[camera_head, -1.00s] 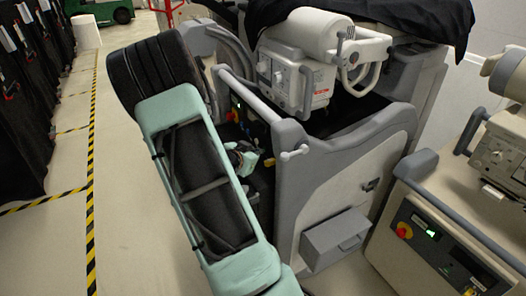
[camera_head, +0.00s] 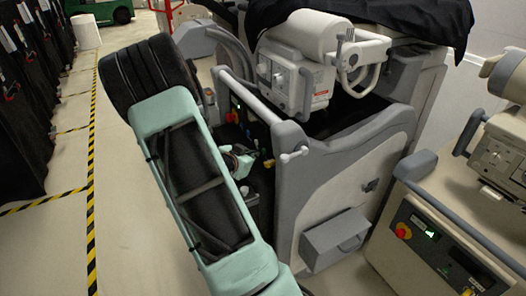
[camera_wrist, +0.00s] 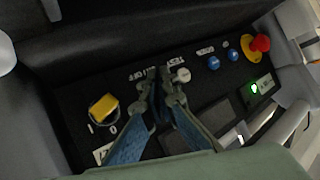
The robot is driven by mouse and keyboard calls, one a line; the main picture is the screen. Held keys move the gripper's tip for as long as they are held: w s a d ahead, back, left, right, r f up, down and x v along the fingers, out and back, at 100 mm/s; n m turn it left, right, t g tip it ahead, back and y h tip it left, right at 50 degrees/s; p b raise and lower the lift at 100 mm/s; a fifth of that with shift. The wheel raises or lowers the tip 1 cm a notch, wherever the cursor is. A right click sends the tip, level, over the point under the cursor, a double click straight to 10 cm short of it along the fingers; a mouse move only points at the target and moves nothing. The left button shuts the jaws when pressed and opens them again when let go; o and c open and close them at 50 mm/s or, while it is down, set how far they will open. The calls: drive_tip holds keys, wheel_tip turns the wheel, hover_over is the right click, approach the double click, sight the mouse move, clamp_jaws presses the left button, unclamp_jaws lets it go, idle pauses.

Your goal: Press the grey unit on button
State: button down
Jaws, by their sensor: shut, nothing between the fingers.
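The control panel (camera_wrist: 190,108) of the cart is seen from above in the wrist view. My gripper (camera_wrist: 159,76) is shut and empty, its fingertips over the middle of the panel in front of a white label that is hard to read. A pale grey-white button (camera_wrist: 183,75) is just right of the fingertips, near a label that looks like TEST. Any button directly behind the fingertips is hidden, and I cannot tell whether they touch the panel. In the head view, my gripper (camera_head: 240,160) is partly hidden by my arm, at the cart's panel side.
The panel also has a yellow rotary switch (camera_wrist: 104,106), blue buttons (camera_wrist: 213,62), a red emergency knob (camera_wrist: 261,43) and a green-lit display (camera_wrist: 254,88). A grey handle (camera_head: 294,153) sticks out at the cart's corner. Another cart (camera_head: 440,235) stands at the right.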

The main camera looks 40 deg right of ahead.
drive_tip(key=shift+w+a+r+p, duration=0.1)
drive_tip(key=shift+w+a+p, duration=0.15)
drive_tip(key=shift+a+p, duration=0.55)
drive_tip(key=shift+w+a+p, duration=0.25)
drive_tip(key=shift+a, duration=0.9)
drive_tip(key=shift+w+a, duration=0.1)
drive_tip(key=shift+a, duration=0.4)
